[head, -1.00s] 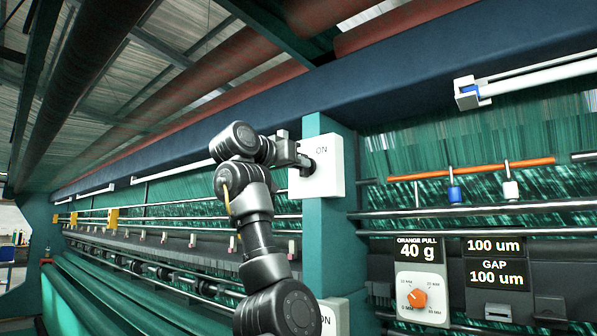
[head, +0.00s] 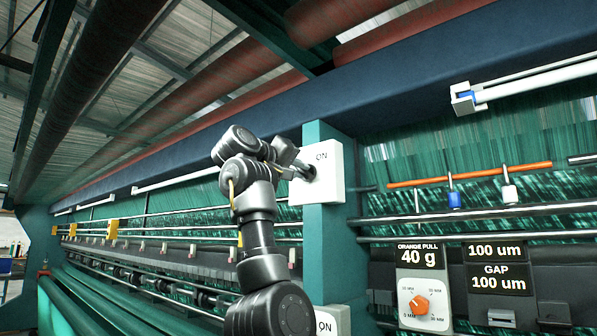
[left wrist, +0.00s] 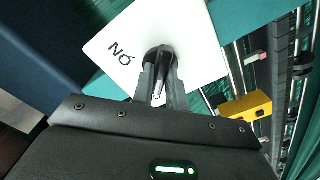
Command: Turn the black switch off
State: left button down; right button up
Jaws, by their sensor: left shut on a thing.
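The black switch (left wrist: 159,55) is a round black knob on a white box marked "ON", seen from close in the left wrist view. In the head view the white box (head: 325,185) is fixed to a teal post, and the switch (head: 313,172) shows partly behind my fingers. My left gripper (head: 304,170) is shut on the switch, its fingers slanting down to the right. In the left wrist view the gripper (left wrist: 160,75) has its fingers on either side of the knob, with the "ON" label to their left. My right gripper is out of view.
A second white box (head: 326,322) marked "ON" sits lower on the teal post (head: 331,240). To the right are an orange dial (head: 419,304), "40 g" and "100 um" signs, and an orange bar (head: 470,174). Long rails and green netting run left.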

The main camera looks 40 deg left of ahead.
pick_arm(q)
jog(key=shift+s+r, duration=0.1)
jog(key=shift+r, duration=0.05)
dwell(0.4)
jog(key=c, duration=1.4)
grip_release()
jog(key=shift+a, duration=0.1)
jog(key=shift+s+f+b, duration=0.25)
jog(key=shift+s+b, duration=0.2)
jog(key=s+b, duration=0.4)
jog(key=s, duration=0.5)
jog(key=shift+s+r, duration=0.15)
jog(key=shift+s, duration=0.25)
jog(key=shift+w+d, duration=0.1)
jog(key=shift+d, duration=0.1)
